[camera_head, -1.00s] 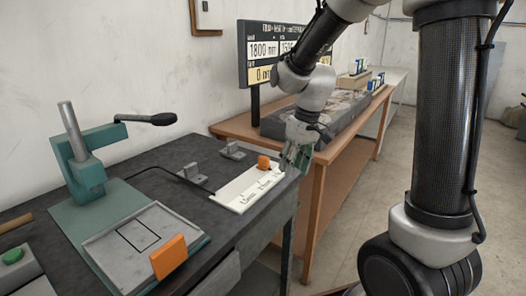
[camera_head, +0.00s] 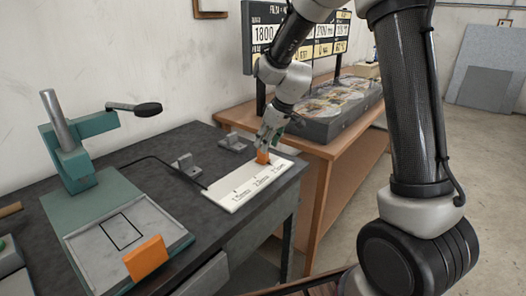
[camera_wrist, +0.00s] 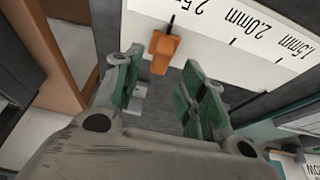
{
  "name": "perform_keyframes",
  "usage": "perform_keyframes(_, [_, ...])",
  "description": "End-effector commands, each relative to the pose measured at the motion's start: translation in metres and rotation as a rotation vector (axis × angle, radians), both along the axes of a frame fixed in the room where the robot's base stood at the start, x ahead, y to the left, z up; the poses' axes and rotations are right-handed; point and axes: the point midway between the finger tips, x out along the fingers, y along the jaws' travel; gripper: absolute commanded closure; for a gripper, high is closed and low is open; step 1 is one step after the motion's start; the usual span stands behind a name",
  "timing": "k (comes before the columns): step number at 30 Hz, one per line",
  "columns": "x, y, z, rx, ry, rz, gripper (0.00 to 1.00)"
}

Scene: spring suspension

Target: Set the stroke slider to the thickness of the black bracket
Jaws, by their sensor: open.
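The stroke slider is a white plate (camera_head: 236,199) on the dark bench, with 1.5, 2.0 and 2.5 mm marks. Its orange knob (camera_head: 263,157) is at the far end, by the 2.5 mm mark; it also shows in the wrist view (camera_wrist: 163,53). My gripper (camera_head: 266,142) is open and just above the knob. In the wrist view the knob appears between the two green-padded fingertips (camera_wrist: 160,64); I cannot tell whether they touch it. No clearly black bracket is identifiable; two grey bracket-like pieces (camera_head: 187,166) (camera_head: 231,142) stand on the bench behind the plate.
A green press (camera_head: 73,158) with a grey tray and an orange block (camera_head: 146,257) stands at the left. A wooden table (camera_head: 332,152) with a display board (camera_head: 263,35) is behind. A dark cable runs across the bench behind the plate.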

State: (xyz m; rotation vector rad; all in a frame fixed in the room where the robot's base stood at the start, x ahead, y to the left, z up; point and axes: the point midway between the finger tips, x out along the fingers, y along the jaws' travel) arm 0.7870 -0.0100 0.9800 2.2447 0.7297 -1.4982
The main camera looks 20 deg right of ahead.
Motion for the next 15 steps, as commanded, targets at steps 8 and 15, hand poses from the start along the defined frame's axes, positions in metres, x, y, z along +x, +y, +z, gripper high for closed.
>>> perform_keyframes(8, [0.012,0.009,-0.039,0.001,0.003,0.000,0.59])
perform_keyframes(15, [0.015,0.011,-0.046,-0.001,0.001,0.000,0.59])
